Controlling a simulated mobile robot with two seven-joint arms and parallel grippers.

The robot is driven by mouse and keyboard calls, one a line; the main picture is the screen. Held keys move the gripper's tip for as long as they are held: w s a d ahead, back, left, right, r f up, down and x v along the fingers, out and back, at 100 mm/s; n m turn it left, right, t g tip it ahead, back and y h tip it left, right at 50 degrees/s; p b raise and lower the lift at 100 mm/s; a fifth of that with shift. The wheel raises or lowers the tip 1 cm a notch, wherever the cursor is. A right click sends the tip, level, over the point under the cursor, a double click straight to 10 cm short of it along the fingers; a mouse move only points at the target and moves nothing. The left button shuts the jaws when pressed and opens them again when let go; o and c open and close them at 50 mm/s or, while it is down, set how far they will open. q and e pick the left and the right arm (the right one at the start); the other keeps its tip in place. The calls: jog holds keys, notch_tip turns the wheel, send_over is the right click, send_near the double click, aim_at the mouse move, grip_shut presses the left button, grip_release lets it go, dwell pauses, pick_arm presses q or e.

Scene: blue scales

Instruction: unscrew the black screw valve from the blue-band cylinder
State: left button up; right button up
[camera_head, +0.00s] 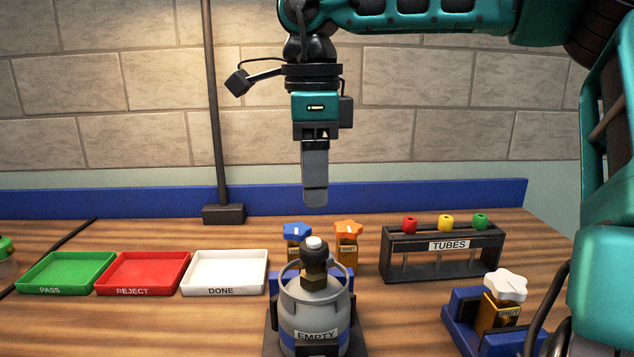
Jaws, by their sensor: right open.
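The grey cylinder (310,306) stands upright at the front middle in a dark holder, with a blue band and an "EMPTY" label. The black screw valve (313,257) sits on its neck, inside the collar ring, with a light grey top. My right gripper (315,198) points straight down above the valve, clear of it, with nothing visible in it. It is seen edge-on, so one finger hides the other. My left gripper is not in view.
Green (67,271), red (143,272) and white (224,272) trays lie at left. Valves with blue (297,231) and orange (347,230) knobs stand close behind the cylinder. A dark pole (215,110) rises behind.

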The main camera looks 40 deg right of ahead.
aim_at(317, 261)
jog(key=m+b, duration=0.1)
jog(key=m, duration=0.6)
jog(key=shift+f+m, duration=0.1)
jog(key=shift+m, duration=0.2)
jog(key=m+b, duration=0.1)
jog(key=m, duration=0.6)
jog(key=shift+d, duration=0.1)
jog(key=m+b, duration=0.1)
jog(key=m, duration=0.6)
jog(key=shift+s, duration=0.1)
jog(key=m, duration=0.4)
jog(key=shift+b, duration=0.3)
jog(key=shift+m, duration=0.9)
jog(key=shift+f, duration=0.45)
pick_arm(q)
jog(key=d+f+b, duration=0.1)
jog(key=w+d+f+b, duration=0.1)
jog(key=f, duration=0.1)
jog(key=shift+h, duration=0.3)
pick_arm(e)
notch_tip(317, 261, down, 12)
jog(key=shift+d+r, duration=0.1)
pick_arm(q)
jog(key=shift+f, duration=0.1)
pick_arm(e)
jog(key=shift+c, duration=0.5)
